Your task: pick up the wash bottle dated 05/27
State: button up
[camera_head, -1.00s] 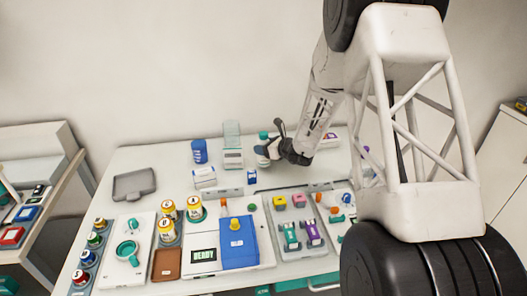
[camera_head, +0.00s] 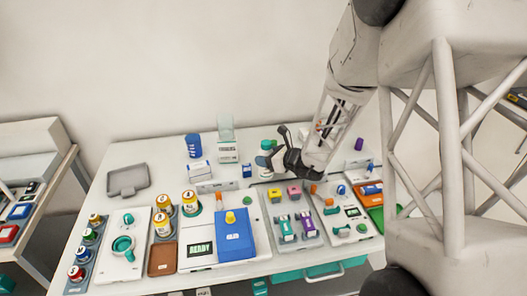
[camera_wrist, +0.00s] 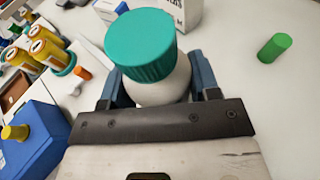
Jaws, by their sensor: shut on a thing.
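A white wash bottle with a teal ribbed cap (camera_wrist: 145,45) stands between the fingers of my gripper (camera_wrist: 160,88) in the wrist view. The gripper is shut on its white body. In the head view the bottle (camera_head: 265,158) shows at the back of the table, with my gripper (camera_head: 272,157) around it from the right. No date can be read on it from either view. Whether its base touches the table cannot be told. Its lower part is hidden by the gripper in the wrist view.
A clear-topped dispenser (camera_head: 228,150) and a blue container (camera_head: 194,146) stand left of the bottle. A grey tray (camera_head: 128,180) lies at left.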

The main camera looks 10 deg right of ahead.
jog(key=shift+s+r, duration=0.1)
jog(key=shift+s, duration=0.95)
